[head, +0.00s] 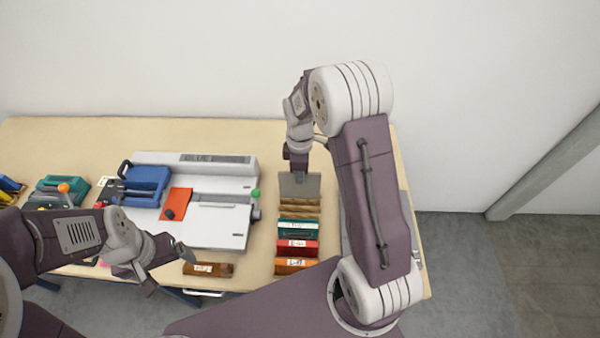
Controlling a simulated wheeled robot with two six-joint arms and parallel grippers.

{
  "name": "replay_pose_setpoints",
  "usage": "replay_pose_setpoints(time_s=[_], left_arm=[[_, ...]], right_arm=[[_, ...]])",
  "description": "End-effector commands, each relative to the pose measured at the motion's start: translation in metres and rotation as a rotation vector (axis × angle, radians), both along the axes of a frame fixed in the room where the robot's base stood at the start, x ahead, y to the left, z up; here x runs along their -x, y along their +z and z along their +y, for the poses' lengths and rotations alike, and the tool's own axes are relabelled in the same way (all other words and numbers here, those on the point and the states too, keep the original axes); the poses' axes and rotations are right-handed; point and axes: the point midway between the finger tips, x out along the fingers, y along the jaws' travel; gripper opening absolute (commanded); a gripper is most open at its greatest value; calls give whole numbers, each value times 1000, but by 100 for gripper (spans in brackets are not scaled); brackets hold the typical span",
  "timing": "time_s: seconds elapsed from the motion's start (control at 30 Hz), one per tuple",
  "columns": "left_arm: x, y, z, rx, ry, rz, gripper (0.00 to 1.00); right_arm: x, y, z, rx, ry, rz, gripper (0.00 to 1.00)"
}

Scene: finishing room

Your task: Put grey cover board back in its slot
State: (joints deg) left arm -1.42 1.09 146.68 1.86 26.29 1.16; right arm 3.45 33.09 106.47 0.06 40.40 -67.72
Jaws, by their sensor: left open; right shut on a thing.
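The grey cover board (312,186) stands roughly upright at the far end of a row of boards on the table. My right gripper (299,172) reaches down from above and is shut on its top edge. The row runs towards me with brown boards (300,206), a green one (298,226), a red one (297,247) and an orange one (294,266). The slot under the grey board is hidden, so I cannot tell whether the board is seated. My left gripper (170,263) is open and empty near the table's front edge.
A white machine (225,222) with a blue part (145,186) and an orange-red sheet (176,203) fills the middle of the table (60,140). A brown block (208,269) lies at the front. A green tool (70,188) stands left. The back strip is clear.

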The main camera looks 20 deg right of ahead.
Motion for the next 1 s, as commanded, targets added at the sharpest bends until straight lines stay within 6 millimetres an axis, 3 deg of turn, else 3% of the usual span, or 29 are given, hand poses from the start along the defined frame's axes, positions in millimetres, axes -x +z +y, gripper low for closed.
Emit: replay_pose_setpoints(time_s=[0.17,0.6,1.0], left_arm=[[0,-8,0,0,0,0,88],[0,-53,0,0,0,0,88],[0,-52,0,0,0,0,88]], right_arm=[[0,-8,0,0,0,0,0],[0,-58,0,0,0,0,0],[0,-57,0,0,0,0,0]])
